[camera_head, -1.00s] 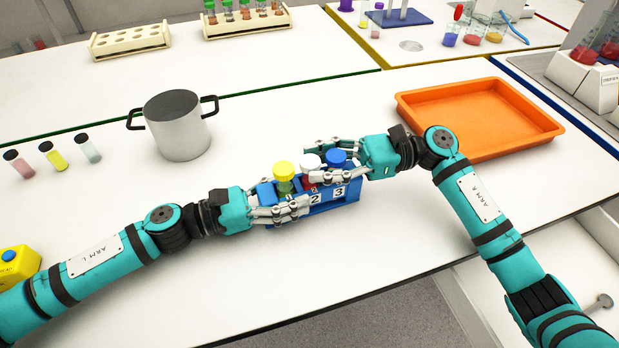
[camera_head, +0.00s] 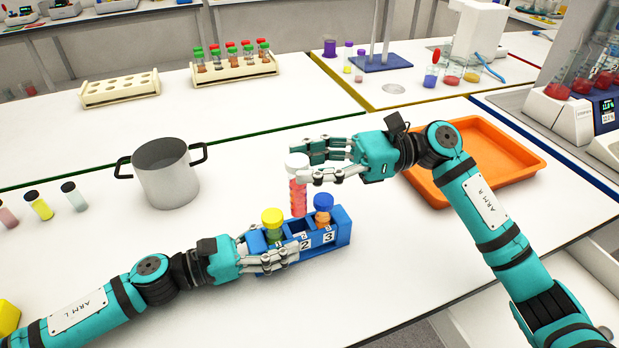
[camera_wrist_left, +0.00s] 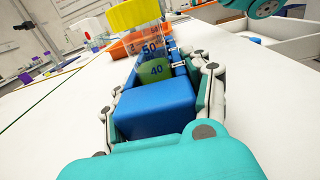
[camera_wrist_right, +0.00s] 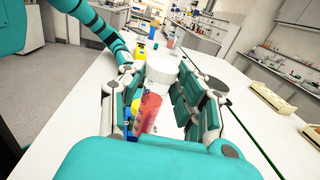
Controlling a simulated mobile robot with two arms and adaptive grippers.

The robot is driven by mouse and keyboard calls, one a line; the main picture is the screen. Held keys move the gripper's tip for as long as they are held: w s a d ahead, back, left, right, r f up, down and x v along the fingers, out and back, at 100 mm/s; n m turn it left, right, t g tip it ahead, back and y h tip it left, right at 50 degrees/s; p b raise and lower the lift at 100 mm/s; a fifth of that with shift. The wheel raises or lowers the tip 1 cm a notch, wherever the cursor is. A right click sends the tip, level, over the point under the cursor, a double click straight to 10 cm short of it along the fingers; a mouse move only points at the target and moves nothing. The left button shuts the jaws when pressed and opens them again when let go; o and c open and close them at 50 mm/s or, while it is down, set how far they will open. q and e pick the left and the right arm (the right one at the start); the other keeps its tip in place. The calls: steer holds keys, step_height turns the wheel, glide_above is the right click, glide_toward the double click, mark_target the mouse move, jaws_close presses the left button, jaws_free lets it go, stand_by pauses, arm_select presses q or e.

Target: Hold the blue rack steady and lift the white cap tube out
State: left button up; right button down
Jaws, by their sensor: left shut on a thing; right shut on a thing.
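The blue rack (camera_head: 338,229) stands on the white table with numbered slots; 2 and 3 are readable in the head view. My left gripper (camera_head: 262,252) is shut on its left end, which also fills the left wrist view (camera_wrist_left: 155,108). The white cap tube (camera_head: 298,190), holding red liquid, is upright in my right gripper (camera_head: 312,166), which is shut on its upper part. The tube is raised above the rack's middle; its lower end shows near the rack's back edge. It also shows in the right wrist view (camera_wrist_right: 152,110). A yellow cap tube (camera_head: 273,222) and a blue cap tube (camera_head: 323,209) stand in the rack.
A grey pot (camera_head: 166,175) stands behind to the left and an orange tray (camera_head: 500,142) to the right, near my right arm. Several small vials (camera_head: 39,204) are at far left. Two cream racks (camera_head: 120,92) stand at the back. The table front is clear.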

arm_select(q)
steer(key=o, duration=1.4)
steer(key=v, duration=1.2)
